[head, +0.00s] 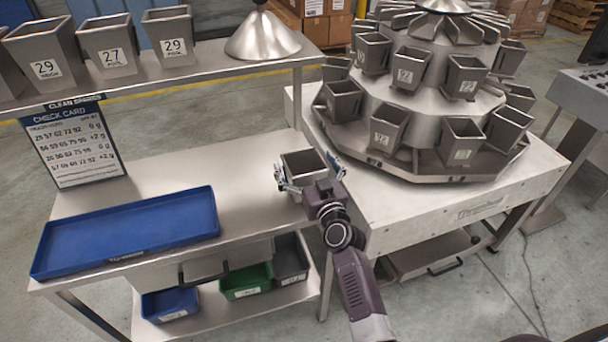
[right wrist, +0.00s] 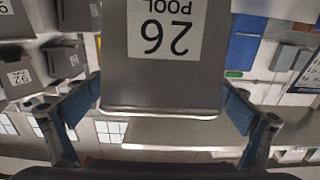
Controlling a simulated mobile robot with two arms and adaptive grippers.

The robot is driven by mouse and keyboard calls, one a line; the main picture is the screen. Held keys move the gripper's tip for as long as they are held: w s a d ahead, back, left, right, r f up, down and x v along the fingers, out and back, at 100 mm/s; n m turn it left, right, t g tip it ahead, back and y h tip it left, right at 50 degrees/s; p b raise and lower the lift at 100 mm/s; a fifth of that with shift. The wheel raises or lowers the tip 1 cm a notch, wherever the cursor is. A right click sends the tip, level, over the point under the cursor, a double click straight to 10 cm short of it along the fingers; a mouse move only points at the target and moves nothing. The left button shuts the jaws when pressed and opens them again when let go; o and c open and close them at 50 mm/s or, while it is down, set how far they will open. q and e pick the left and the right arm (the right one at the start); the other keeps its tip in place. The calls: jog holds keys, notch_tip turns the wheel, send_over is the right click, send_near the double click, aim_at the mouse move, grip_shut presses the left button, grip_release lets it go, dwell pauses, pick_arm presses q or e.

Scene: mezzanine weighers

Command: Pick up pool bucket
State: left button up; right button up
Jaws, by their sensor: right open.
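A grey metal bucket (head: 304,164) is at the right end of the workbench. In the right wrist view this bucket (right wrist: 165,85) carries a label reading 26 POOL, upside down in the picture. My right gripper (head: 308,177) has its blue-padded fingers on either side of it. In the right wrist view the gripper (right wrist: 163,100) is open around the bucket, and I cannot tell whether the pads touch it. Whether its base rests on the bench is hidden. Two more POOL buckets, one marked 27 (head: 110,50) and one marked 29 (head: 171,38), stand on the upper shelf. My left gripper is not in view.
A blue tray (head: 180,232) lies on the workbench (head: 200,165), with a check card (head: 72,145) behind it. A round weigher (head: 425,110) with several buckets stands on the table to the right. A metal cone (head: 262,36) sits on the shelf. Bins (head: 246,281) are below.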

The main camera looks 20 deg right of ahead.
jog(key=c, duration=1.5)
jog(key=shift+r, duration=0.1)
jog(key=shift+c, duration=0.8)
